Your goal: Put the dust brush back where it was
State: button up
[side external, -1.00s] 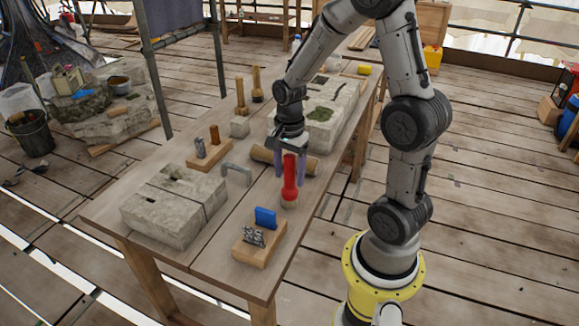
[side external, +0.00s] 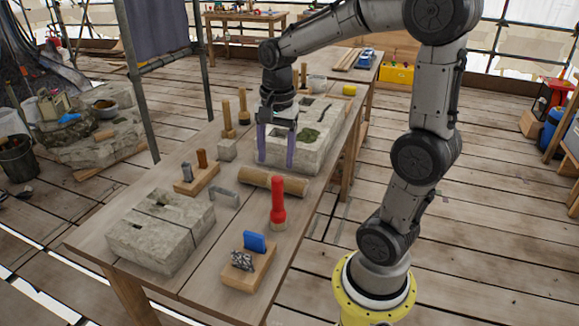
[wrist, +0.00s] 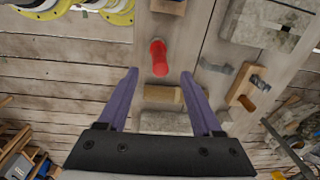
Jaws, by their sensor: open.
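The dust brush (side external: 278,205), with a red handle and a pale tan base, stands upright on the bench near its right edge. It also shows in the wrist view (wrist: 158,57), beyond the fingertips. My gripper (side external: 276,150) is open and empty, with purple fingers pointing down. It is raised above the bench, behind the brush and apart from it, in front of the mossy stone block. In the wrist view nothing lies gripped between the fingertips (wrist: 159,77).
A wooden roll (side external: 274,182) lies behind the brush, and a grey metal bracket (side external: 224,196) is to its left. A wooden holder with a blue block (side external: 254,242) is in front. A slotted stone block (side external: 160,228) sits at the left.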

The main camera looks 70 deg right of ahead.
jog(key=s+a+r+n+t, duration=0.2)
jog(key=s+a+n+t, duration=0.3)
jog(key=n, duration=1.2)
jog(key=s+a, duration=0.4)
jog(key=a, duration=0.2)
jog(key=shift+s+r, duration=0.2)
jog(key=shift+s, duration=0.2)
